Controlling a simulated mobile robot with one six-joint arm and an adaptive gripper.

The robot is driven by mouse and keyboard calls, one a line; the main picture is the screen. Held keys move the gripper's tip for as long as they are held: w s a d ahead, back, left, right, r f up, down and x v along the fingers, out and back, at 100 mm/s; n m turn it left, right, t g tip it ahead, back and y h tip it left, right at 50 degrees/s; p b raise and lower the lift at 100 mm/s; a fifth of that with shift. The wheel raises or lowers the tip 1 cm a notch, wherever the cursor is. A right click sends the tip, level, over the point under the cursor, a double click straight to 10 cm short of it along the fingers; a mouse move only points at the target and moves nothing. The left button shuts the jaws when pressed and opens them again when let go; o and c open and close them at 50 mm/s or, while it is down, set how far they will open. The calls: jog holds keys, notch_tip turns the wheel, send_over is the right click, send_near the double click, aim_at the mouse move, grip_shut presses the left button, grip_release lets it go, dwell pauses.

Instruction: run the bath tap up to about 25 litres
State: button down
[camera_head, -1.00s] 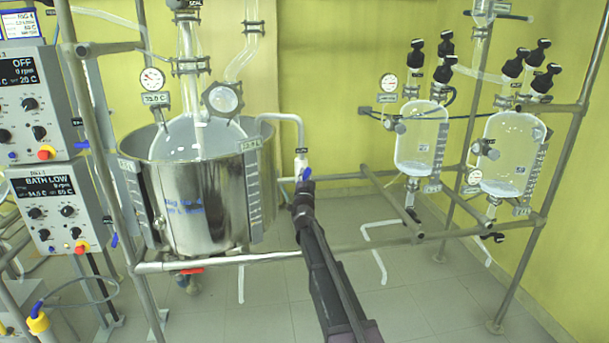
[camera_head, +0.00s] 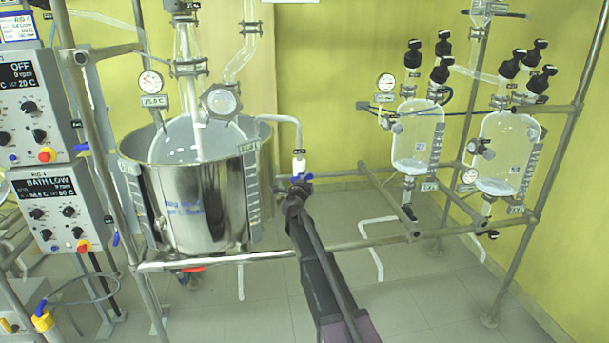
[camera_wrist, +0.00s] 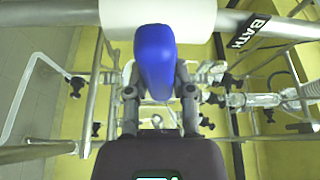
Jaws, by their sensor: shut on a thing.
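The bath tap has a white body (camera_head: 299,167) on a pipe that bends over the rim of the steel bath (camera_head: 205,205). Its blue lever handle (camera_head: 301,178) now lies crosswise. My gripper (camera_head: 297,190) is at the handle, at the end of my dark arm. In the wrist view the blue handle (camera_wrist: 155,58) sits between the fingers of my gripper (camera_wrist: 158,90), which is shut on it. The white tap body (camera_wrist: 150,15) is just beyond. A glass vessel stands inside the bath. The water level is too unclear to read.
The control box (camera_head: 62,210) at left reads BATH LOW. Two glass vessels (camera_head: 417,140) with black-capped fittings hang at right. The tiled floor below is mostly clear.

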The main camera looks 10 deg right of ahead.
jog(key=shift+m+g+p, duration=0.3)
jog(key=shift+m, duration=0.5)
jog(key=shift+f, duration=0.1)
jog(key=shift+c, duration=2.4)
grip_release()
jog(key=v, duration=1.2)
